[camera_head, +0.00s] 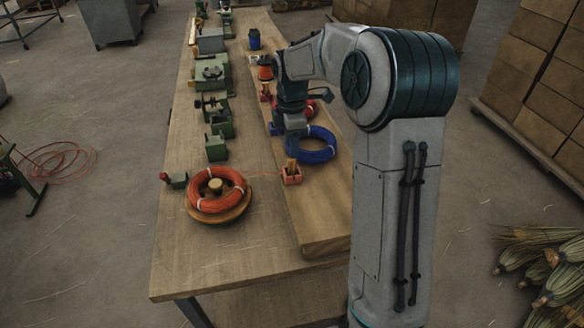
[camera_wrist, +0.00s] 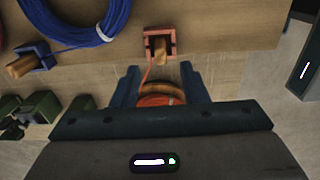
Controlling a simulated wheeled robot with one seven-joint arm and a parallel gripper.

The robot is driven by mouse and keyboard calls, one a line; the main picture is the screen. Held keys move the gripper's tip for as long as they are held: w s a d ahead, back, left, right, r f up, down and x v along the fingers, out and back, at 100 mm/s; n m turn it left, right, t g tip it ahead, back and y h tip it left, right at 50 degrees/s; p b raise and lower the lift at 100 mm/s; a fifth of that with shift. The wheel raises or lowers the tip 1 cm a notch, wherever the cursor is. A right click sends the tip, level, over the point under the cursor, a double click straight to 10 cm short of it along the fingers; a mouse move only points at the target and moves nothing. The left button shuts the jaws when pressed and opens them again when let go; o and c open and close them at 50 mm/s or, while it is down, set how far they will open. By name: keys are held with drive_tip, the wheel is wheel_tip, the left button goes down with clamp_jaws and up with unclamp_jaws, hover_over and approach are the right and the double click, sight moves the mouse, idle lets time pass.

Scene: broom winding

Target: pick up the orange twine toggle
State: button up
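The orange twine toggle (camera_head: 292,165) is a small wooden peg in a square red-orange holder (camera_head: 291,178) on the raised board. In the wrist view the toggle (camera_wrist: 160,47) sits in its holder (camera_wrist: 146,40), beyond my fingertips. A thin orange strand runs from it toward the orange coil (camera_head: 205,205), which lies on a round wooden turntable (camera_head: 222,217). My gripper (camera_wrist: 160,82) is open and empty, with two blue fingers apart. In the head view it is above the board, behind the toggle; its fingertips are hard to make out there.
A blue coil (camera_head: 322,155) lies on the board beside the orange holder, and a blue holder with its wooden peg (camera_wrist: 25,65) shows in the wrist view. Green machines (camera_head: 216,146) line the bench's left part. The board's near end (camera_head: 320,235) is clear.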

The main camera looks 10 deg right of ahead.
sight(292, 161)
drive_tip(key=shift+f+p, duration=0.5)
drive_tip(key=shift+f, duration=2.8)
clamp_jaws()
